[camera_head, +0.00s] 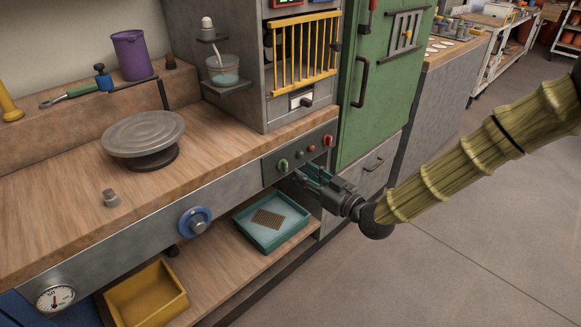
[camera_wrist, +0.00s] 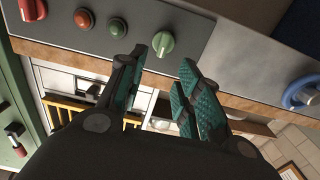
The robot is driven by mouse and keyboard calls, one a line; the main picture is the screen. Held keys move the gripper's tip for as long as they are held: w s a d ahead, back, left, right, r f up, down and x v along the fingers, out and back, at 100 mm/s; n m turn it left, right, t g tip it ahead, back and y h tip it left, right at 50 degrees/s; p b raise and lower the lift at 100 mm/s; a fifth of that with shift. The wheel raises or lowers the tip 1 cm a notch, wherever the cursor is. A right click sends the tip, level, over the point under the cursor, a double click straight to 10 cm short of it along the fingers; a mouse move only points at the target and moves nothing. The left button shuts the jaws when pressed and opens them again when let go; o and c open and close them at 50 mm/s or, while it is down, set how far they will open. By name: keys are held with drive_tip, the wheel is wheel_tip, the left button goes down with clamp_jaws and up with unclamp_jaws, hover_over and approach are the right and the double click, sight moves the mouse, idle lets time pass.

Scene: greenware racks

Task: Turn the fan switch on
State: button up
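A dark control panel (camera_head: 270,170) is set in the bench front. It carries a green knob (camera_head: 283,166), two small round buttons and a red knob (camera_head: 327,139). No label reading "fan" is legible, so I cannot tell which control is the fan switch. My gripper (camera_head: 303,176) is just in front of and below the panel. In the wrist view my gripper (camera_wrist: 164,58) is open and empty, its teal-padded fingers apart. The green knob (camera_wrist: 163,43) shows in the gap between the fingertips; contact cannot be told. The red knob (camera_wrist: 84,18) is farther left there.
A small dark-handled switch (camera_head: 302,100) sits below a yellow barred guard (camera_head: 304,53). A green cabinet (camera_head: 376,90) stands right of the bench. A blue hand knob (camera_head: 195,221) projects from the bench front. A teal tray (camera_head: 290,238) lies on the lower shelf. Open floor is at right.

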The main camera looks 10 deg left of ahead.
sight(287, 163)
drive_tip(key=x, duration=0.6)
drive_tip(key=shift+w+a, duration=0.2)
drive_tip(key=shift+a, duration=0.05)
clamp_jaws()
